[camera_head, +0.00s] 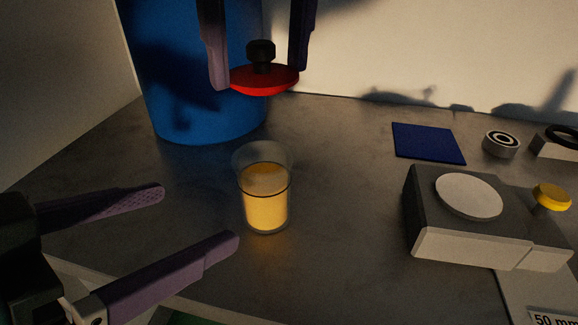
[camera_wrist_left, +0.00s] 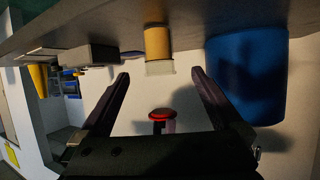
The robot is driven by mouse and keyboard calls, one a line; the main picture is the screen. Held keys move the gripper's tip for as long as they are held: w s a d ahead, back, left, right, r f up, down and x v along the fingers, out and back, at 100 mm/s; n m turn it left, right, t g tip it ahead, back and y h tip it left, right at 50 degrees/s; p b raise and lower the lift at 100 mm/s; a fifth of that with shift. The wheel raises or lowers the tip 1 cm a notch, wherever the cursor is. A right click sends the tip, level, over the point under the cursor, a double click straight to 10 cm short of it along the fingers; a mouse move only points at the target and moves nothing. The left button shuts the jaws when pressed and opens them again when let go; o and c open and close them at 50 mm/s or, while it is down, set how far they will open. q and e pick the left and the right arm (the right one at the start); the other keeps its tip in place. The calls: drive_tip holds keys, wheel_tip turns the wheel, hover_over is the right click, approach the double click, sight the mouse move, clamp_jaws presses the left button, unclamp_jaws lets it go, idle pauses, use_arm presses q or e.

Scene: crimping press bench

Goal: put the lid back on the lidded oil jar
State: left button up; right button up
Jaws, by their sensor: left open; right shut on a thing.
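The oil jar (camera_head: 265,205) is a clear glass with amber oil, upright and open on the bench. It also shows upside down in the left wrist view (camera_wrist_left: 158,48). The red lid (camera_head: 265,82) with a black knob (camera_head: 261,50) hangs in the air above and behind the jar in the head view, and shows in the left wrist view (camera_wrist_left: 160,114). My right gripper (camera_head: 260,78) has a finger on each side of the lid and is shut on it. My left gripper (camera_head: 200,215) is open and empty, its fingertips just left of the jar, apart from it.
A large blue cylinder (camera_head: 190,100) stands behind the jar at left. At right are a grey device with a white disc (camera_head: 469,195), a yellow knob (camera_head: 551,196), a dark blue square (camera_head: 428,143) and a metal ring (camera_head: 501,144). The bench between jar and device is clear.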

sight(247, 190)
use_arm(q)
drive_tip(key=shift+w+d+r+h, duration=0.15)
drive_tip(key=shift+w+d+h, duration=0.05)
drive_tip(key=shift+d+h, duration=0.1)
drive_tip(key=shift+a, duration=0.1)
drive_tip(key=x, duration=1.2)
clamp_jaws()
idle(0.8)
